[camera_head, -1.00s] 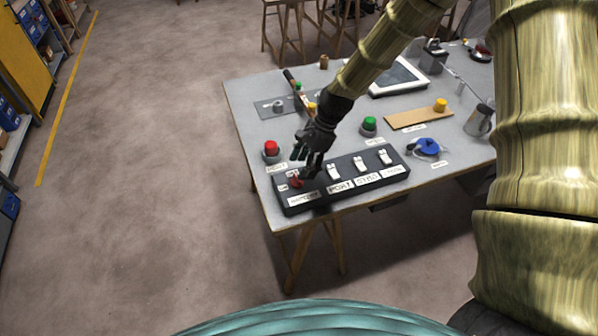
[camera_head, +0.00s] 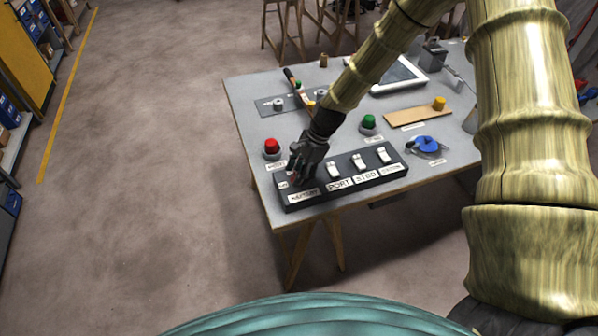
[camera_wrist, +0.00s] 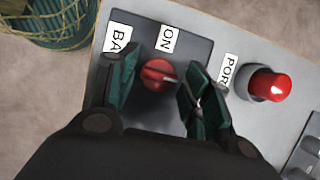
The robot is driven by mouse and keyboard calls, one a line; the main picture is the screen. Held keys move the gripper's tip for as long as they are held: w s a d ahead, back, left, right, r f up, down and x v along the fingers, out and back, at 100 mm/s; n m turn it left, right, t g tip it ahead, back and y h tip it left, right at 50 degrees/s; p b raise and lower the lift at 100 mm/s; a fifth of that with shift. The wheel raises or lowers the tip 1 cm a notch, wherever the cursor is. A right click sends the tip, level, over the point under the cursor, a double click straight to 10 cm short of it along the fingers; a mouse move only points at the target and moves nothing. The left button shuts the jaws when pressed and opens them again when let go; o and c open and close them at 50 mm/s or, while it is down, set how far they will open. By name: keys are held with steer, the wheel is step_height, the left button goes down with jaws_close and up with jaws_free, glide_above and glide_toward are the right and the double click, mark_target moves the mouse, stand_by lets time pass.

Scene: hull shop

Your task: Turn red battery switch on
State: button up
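The red battery switch (camera_wrist: 157,74) is a round red knob on a dark panel in the wrist view. Its pale pointer mark points right, while the ON label (camera_wrist: 167,38) is above it in that view. My gripper (camera_wrist: 161,70) is open, with one dark green finger on each side of the knob. I cannot tell if either finger touches it. In the head view my gripper (camera_head: 298,172) is at the left end of the black switch panel (camera_head: 346,188) and hides most of the knob.
A red button (camera_wrist: 268,85) stands beside the panel; it also shows in the head view (camera_head: 271,147). White rocker switches (camera_head: 359,161) line the panel to the right. A green button (camera_head: 368,122) and blue valve handle (camera_head: 427,142) are farther along the table (camera_head: 245,110).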

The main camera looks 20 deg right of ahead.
steer(key=c, duration=0.6)
steer(key=shift+n, duration=0.4)
steer(key=n+g, duration=0.1)
steer(key=n, duration=0.2)
steer(key=shift+w, duration=0.1)
steer(key=n+g+h+b, duration=0.1)
steer(key=n, duration=0.2)
steer(key=shift+a+n+g, duration=0.1)
steer(key=shift+n+g, duration=0.2)
steer(key=n+h, duration=0.1)
steer(key=n, duration=0.1)
steer(key=n+g, duration=0.1)
steer(key=n, duration=0.2)
steer(key=shift+w+a+h+b, duration=0.1)
steer(key=shift+h+b, duration=0.2)
steer(key=shift+h, duration=0.1)
steer(key=n+h, duration=0.1)
steer(key=n, duration=0.4)
steer(key=shift+a+g+h, duration=0.1)
steer(key=shift+g+h, duration=0.3)
steer(key=shift+n, duration=0.4)
